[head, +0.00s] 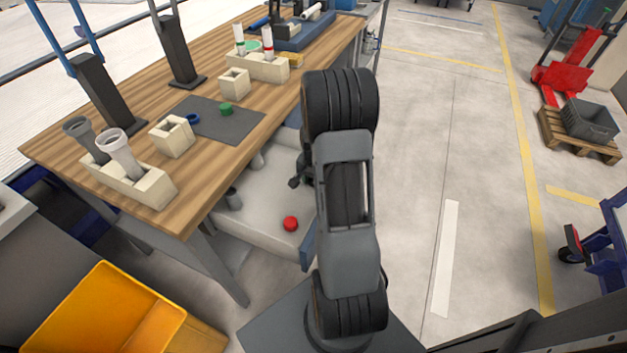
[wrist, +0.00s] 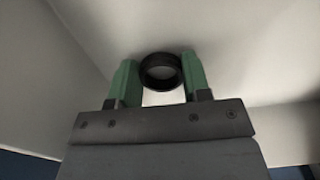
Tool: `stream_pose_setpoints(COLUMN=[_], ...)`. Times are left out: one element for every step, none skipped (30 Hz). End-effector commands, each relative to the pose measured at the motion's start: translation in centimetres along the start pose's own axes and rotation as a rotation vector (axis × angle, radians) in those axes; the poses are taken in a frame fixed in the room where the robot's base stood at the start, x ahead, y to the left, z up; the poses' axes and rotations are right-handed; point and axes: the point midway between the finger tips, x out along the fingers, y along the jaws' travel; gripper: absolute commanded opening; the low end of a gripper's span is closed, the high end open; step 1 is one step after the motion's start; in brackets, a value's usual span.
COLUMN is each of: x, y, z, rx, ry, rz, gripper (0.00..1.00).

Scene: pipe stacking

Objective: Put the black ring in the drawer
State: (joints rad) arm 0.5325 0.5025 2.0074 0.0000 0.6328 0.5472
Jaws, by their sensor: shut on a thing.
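The black ring (wrist: 160,85) sits between the two green fingers of my gripper (wrist: 159,66) in the wrist view, and the fingers are shut on it. The open drawer (head: 258,232) is below the wooden table in the head view, with a pale inside and a blue front. Pale drawer-like surfaces (wrist: 240,60) surround the ring in the wrist view. I cannot tell whether the ring touches the bottom. My arm hides the ring and most of the gripper in the head view.
A red piece (head: 291,223) and a grey piece (head: 234,198) lie in the drawer. The wooden table (head: 225,160) above bears cream blocks, grey pipes (head: 113,140), a dark mat (head: 215,128) and a green piece (head: 226,109). A yellow bin (head: 105,315) stands at lower left. The floor at right is clear nearby.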

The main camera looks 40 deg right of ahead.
Motion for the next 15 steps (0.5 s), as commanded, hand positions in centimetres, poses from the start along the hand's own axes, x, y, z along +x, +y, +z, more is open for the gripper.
stream_pose_setpoints(x=[-0.08, -0.10, -0.10, -0.10, -0.09, -0.03, 0.05, 0.15, 0.30, 0.40, 0.26, 0.23, 0.23, 0.23, 0.23], y=[-0.03, -0.04, -0.04, -0.05, -0.05, -0.05, -0.05, -0.06, -0.06, -0.06, -0.07, -0.07, -0.07, -0.07, -0.07], z=[-0.01, 0.00, 0.00, 0.00, 0.01, 0.01, 0.01, 0.02, 0.02, 0.02, 0.01, 0.02, 0.02, 0.02, 0.02], rx=[-0.001, -0.001, -0.001, -0.001, -0.001, -0.001, -0.001, -0.001, -0.001, -0.001, -0.002, -0.002, -0.002, -0.002, -0.002], ry=[0.001, 0.001, 0.001, 0.001, 0.001, 0.001, 0.001, 0.001, 0.001, 0.001, 0.001, 0.001, 0.001, 0.001, 0.001], rz=[-0.001, -0.001, -0.001, -0.001, -0.001, 0.000, 0.000, 0.000, 0.000, 0.000, -0.001, -0.001, -0.001, -0.001, -0.001], gripper=[0.22, 0.22, 0.22, 0.22, 0.22, 0.22, 0.22, 0.22, 0.22, 0.22, 0.47, 0.51, 0.54, 0.56, 0.60])
